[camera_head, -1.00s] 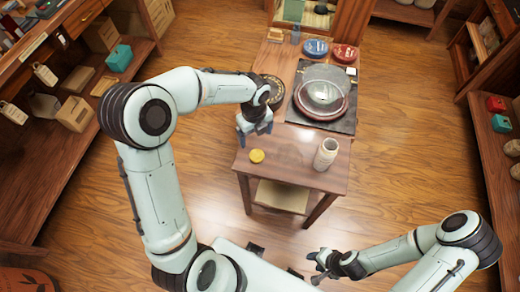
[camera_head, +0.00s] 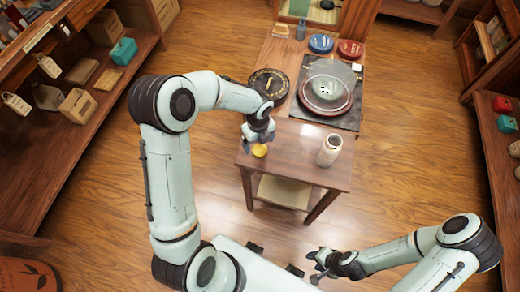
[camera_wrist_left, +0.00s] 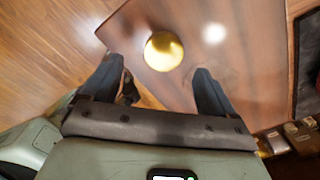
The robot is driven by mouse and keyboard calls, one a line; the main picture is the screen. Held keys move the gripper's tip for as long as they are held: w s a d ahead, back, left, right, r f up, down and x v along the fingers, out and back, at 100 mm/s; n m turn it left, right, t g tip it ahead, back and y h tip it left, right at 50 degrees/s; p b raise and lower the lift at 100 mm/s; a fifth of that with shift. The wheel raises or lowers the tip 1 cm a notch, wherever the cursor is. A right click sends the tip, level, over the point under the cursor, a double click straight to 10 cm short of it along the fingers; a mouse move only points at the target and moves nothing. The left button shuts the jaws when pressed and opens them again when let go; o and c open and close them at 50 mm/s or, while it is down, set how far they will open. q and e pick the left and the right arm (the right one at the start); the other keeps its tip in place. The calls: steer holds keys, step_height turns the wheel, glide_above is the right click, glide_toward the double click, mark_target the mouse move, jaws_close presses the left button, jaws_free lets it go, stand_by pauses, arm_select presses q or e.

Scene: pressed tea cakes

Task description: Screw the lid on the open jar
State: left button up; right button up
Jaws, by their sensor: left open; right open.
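The yellow lid (camera_head: 260,150) lies near the left front edge of the small wooden table. It also shows in the left wrist view (camera_wrist_left: 163,51), ahead of and between the two fingers. The open jar (camera_head: 329,150), pale and cylindrical, stands upright on the table to the right of the lid. My left gripper (camera_head: 260,138) is open and empty just above the lid; whether it touches the lid cannot be told. My right gripper (camera_head: 318,268) is open and empty, low in front of the table and away from the jar.
Behind the jar a glass vessel on a round red-rimmed base (camera_head: 326,95) stands on a dark mat (camera_head: 347,121). A dark round dial (camera_head: 269,84) is at the table's left. Blue (camera_head: 321,43) and red (camera_head: 350,49) tins are at the back. The table between lid and jar is clear.

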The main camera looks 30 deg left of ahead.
mark_target(260, 150)
arm_select(q)
steer(key=f, duration=0.5)
steer(key=shift+w+d+f, duration=0.15)
steer(key=shift+w, duration=0.15)
steer(key=c, duration=1.1)
